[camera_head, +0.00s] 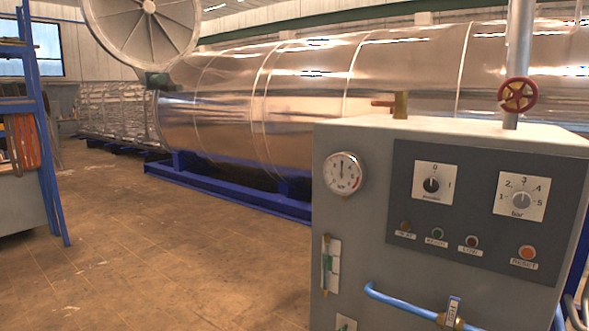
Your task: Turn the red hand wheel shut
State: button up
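The red hand wheel (517,95) is a small spoked wheel at the upper right. It is mounted on a grey vertical pipe (519,45) that rises at the top of the grey control cabinet (360,250). The wheel faces me, with its face upright. Whether its valve is open or shut does not show. My gripper is not in view, and nothing touches the wheel.
The cabinet carries a round gauge (343,174), knobs and buttons on a dark panel (470,210), and a blue pipe (400,301) protruding low in front. A shiny tank (320,110) lies behind. A blue rack (45,130) stands left. The floor (190,250) between is clear.

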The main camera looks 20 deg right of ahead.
aim_at(517, 94)
jog(key=z, duration=3.5)
jog(key=i, duration=2.4)
jog(key=u, duration=4.3)
